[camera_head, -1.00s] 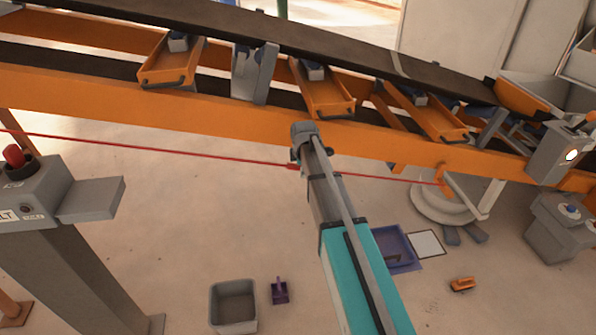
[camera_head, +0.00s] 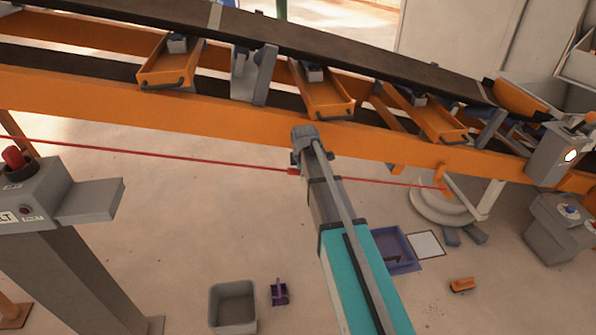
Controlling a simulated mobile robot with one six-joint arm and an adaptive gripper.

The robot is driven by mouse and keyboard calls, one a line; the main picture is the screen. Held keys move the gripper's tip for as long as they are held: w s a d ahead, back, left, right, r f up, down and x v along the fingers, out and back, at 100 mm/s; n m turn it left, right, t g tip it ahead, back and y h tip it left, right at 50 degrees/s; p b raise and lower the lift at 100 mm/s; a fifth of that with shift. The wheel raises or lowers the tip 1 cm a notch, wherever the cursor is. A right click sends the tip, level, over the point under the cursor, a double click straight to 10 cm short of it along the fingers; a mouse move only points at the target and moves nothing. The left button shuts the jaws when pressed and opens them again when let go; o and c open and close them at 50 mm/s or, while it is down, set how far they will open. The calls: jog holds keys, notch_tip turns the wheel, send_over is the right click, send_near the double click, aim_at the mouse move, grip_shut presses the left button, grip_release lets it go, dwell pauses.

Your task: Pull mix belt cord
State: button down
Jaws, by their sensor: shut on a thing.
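The red mix belt cord (camera_head: 180,157) runs across the picture below the orange conveyor frame, from the left edge to an orange bracket (camera_head: 441,178) at the right. My gripper (camera_head: 296,168) is shut on the cord near the middle of its span. The cord bends slightly downward at the gripper. The fingertips are small and partly hidden behind my gripper body. The dark belt (camera_head: 330,50) runs along the top on the orange frame (camera_head: 230,118), with pale strips across it.
A grey post with a red knob (camera_head: 13,157) stands at the left. A grey bin (camera_head: 233,306), a purple scoop (camera_head: 279,292), a purple tray (camera_head: 407,268) and an orange brush-like object (camera_head: 462,285) lie on the floor. Grey control boxes stand at the right.

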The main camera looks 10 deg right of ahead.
jog(key=shift+s, duration=1.1)
jog(key=shift+c, duration=2)
grip_release()
jog(key=shift+w, duration=0.15)
jog(key=shift+r, duration=0.1)
